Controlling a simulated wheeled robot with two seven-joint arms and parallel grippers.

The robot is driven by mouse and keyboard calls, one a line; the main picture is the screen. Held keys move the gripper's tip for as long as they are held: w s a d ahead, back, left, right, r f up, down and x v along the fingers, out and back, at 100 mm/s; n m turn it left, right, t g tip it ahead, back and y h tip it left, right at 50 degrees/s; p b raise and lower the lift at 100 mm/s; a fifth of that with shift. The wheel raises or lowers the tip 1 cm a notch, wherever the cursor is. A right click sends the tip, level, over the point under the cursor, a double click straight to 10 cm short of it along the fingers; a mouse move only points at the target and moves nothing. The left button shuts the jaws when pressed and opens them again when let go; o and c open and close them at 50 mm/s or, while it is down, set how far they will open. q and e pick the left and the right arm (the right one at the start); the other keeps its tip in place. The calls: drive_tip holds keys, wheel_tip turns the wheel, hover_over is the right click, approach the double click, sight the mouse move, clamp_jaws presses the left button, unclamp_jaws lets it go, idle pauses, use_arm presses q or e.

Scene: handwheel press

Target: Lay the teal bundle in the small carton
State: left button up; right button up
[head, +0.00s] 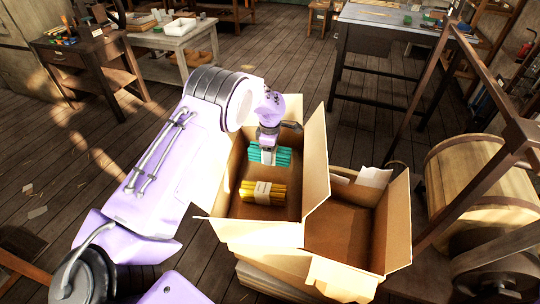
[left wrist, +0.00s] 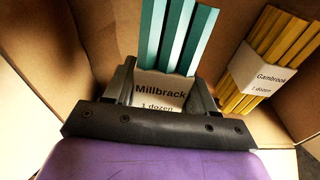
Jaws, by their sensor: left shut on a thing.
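The teal bundle (head: 284,154) is in the far part of the larger, left-hand carton (head: 317,135). It has a white label, and in the left wrist view the teal bundle (left wrist: 178,38) reads "Millbrack, 1 dozen". My left gripper (head: 268,155) reaches down into this carton and is shut on the bundle at its label; the left wrist view shows a finger on each side of the label (left wrist: 160,88). I cannot tell whether the bundle touches the floor. The smaller carton (head: 394,225) stands open and empty at the right. My right gripper is not in view.
A yellow bundle (head: 263,193) labelled "Gambrook" (left wrist: 270,60) lies nearer in the larger carton. Raised flaps stand between the two cartons. A wooden drum (head: 480,185) and timber frame (head: 490,90) are close on the right. A dark workbench (head: 385,40) stands behind.

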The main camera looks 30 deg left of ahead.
use_arm(q)
drive_tip(key=shift+f, duration=0.6)
drive_tip(key=shift+f, duration=0.1)
drive_tip(key=shift+w+f, duration=0.1)
drive_tip(key=shift+f, duration=0.4)
drive_tip(key=o, duration=1.2)
wheel_tip(320, 180, up, 13)
drive_tip(key=shift+r+b, duration=0.15)
drive_tip(key=shift+b, duration=0.5)
